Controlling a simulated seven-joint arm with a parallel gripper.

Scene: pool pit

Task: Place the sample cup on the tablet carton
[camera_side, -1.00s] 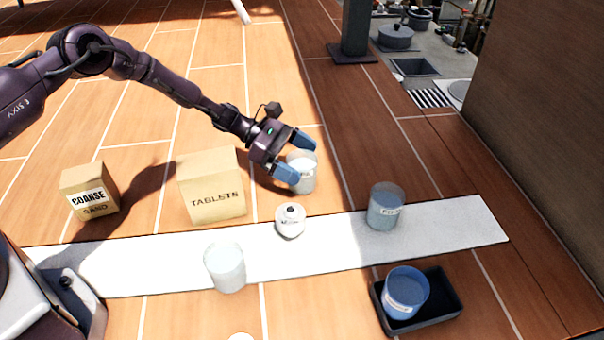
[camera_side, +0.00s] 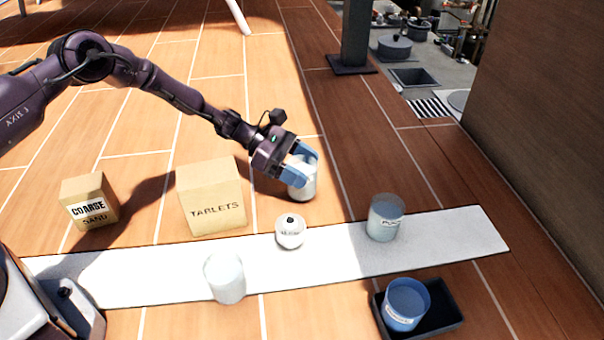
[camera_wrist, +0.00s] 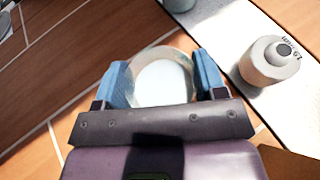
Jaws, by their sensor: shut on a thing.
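My gripper (camera_side: 304,165) is shut on a clear cup (camera_side: 303,188) with pale contents, which stands upright on the deck behind the white strip. The blue fingers are on either side of the cup's wall. In the wrist view the same cup (camera_wrist: 163,82) sits between both fingers (camera_wrist: 160,88). No writing on it is readable, so I cannot confirm from a label that it is the sample cup. The tablet carton (camera_side: 211,197), a tan box marked TABLETS, stands upright to the left of my gripper. Its top is bare.
A COARSE SAND box (camera_side: 90,202) stands at left. On the white strip (camera_side: 460,233) are a small white round container (camera_side: 290,233), a plain clear cup (camera_side: 225,278) and a labelled bluish cup (camera_side: 386,218). A blue cup (camera_side: 406,304) sits in a black tray (camera_side: 447,319) at front.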

